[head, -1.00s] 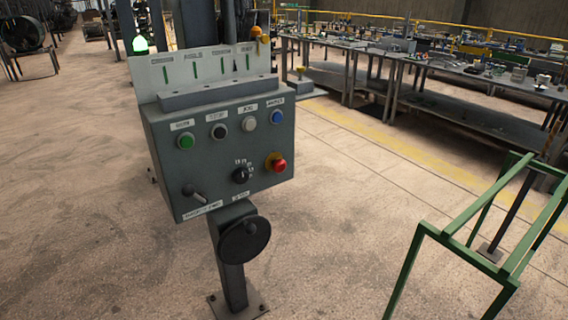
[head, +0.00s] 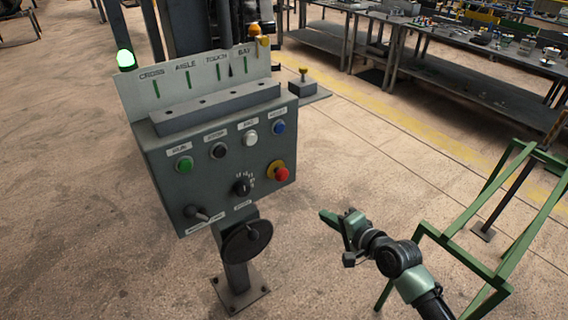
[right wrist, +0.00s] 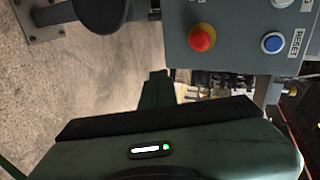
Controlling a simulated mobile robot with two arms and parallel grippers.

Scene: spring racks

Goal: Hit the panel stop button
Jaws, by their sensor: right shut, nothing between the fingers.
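The grey control panel (head: 215,190) stands on a post. Its upper row has a green button (head: 184,165), a black button (head: 218,151) with a small label that is hard to read, a white button (head: 250,139) and a blue button (head: 279,128). A red mushroom button (head: 281,174) on a yellow collar sits at the lower right. In the right wrist view the red button (right wrist: 202,38) and the blue button (right wrist: 272,42), labelled RESET, show. My right gripper (head: 328,217) is shut and empty, right of the panel and apart from it. My left gripper is out of view.
A selector knob (head: 241,186) and a lever (head: 196,213) sit low on the panel, with a handwheel (head: 247,240) below. A green frame (head: 510,262) stands close to my right arm. A lit green lamp (head: 125,60) is at the panel's top left. Floor between panel and frame is clear.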

